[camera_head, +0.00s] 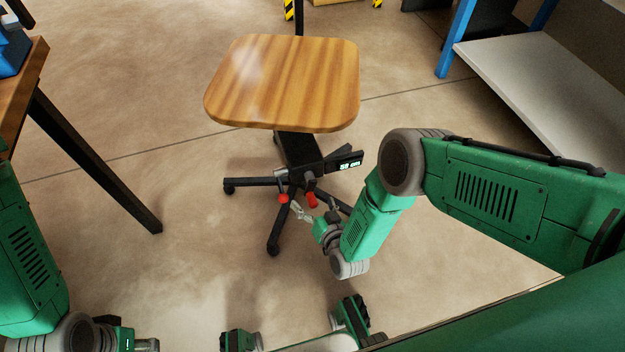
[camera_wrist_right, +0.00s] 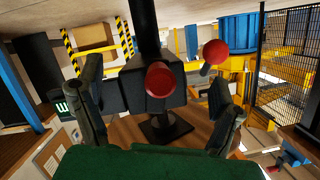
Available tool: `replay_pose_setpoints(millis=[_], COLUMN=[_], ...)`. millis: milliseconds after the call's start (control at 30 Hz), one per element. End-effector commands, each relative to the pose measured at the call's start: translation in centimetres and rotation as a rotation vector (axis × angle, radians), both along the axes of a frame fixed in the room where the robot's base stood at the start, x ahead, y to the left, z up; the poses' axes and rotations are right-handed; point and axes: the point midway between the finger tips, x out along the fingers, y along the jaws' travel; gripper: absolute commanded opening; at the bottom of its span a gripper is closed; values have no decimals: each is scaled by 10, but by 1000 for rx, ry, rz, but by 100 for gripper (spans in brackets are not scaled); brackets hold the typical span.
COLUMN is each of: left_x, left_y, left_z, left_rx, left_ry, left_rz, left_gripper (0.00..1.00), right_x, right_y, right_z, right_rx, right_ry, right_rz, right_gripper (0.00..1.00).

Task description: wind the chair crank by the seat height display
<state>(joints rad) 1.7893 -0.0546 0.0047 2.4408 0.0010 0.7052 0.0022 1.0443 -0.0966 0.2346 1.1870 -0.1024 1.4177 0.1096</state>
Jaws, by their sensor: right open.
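The chair (camera_head: 285,85) has a square wooden seat on a black base with casters. Under the seat, the seat height display (camera_head: 349,165) shows green digits, seemingly 58 cm; its edge shows in the right wrist view (camera_wrist_right: 63,107). Two red knobs sit below the seat, a left one (camera_head: 283,198) and a right one (camera_head: 312,200). My right gripper (camera_head: 316,211) is open just in front of the right knob. In the right wrist view, one red knob (camera_wrist_right: 160,80) lies between the spread fingers, the other (camera_wrist_right: 214,52) farther right. My left gripper (camera_head: 146,345) is partly cut off; its jaws are unclear.
A wooden-topped table (camera_head: 38,62) with black legs stands at the left. A blue-framed shelf (camera_head: 535,85) stands at the upper right. The chair's caster legs (camera_head: 273,240) spread over the floor near my right gripper. Open floor lies left of the chair.

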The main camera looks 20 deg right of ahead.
Motion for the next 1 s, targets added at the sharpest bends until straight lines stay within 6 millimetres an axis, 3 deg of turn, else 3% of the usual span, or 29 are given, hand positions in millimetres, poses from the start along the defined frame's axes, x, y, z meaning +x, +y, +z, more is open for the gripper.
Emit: replay_pose_setpoints(millis=[700,1000], left_x=[0,0], left_y=[0,0], left_z=[18,19], left_rx=[0,0], left_ry=[0,0], left_rz=[0,0], left_gripper=[40,40], right_x=[-52,-61], right_y=[-1,-2], right_z=[0,0], right_rx=[1,0], right_ry=[2,1], right_rz=[0,0], right_gripper=[86,86])
